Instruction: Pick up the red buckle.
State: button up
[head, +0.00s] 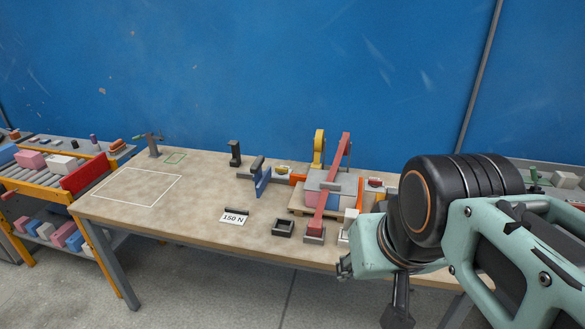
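A small red piece (375,182) sits on a dark mount just right of the strapped block on the workbench. It may be the red buckle, but it is too small to tell. A long red strap (330,190) slants over the pink and blue block (322,186), its lower end on a grey base (314,236). My mint-green arm fills the lower right. A dark part below it, at the picture's bottom edge, appears to be my gripper (398,316), in front of the bench and apart from these things. Its fingers do not show clearly.
The workbench (205,215) has a bare left part with a white outlined rectangle. A yellow upright (319,148), a blue bracket (262,178), a black open box (283,228) and a "150 N" card (233,218) stand around the block. My arm hides the bench's right part.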

aim_at(316, 225)
jog(key=i+j, duration=0.15)
jog(key=j, duration=0.15)
jog(key=i+j, duration=0.15)
jog(key=j, duration=0.2)
jog(key=i+j, duration=0.1)
jog(key=j, duration=0.2)
jog(key=i+j, duration=0.15)
jog(key=j, duration=0.15)
jog(key=i+j+z, duration=0.2)
jog(key=j+z, duration=0.25)
jog(key=j, duration=0.15)
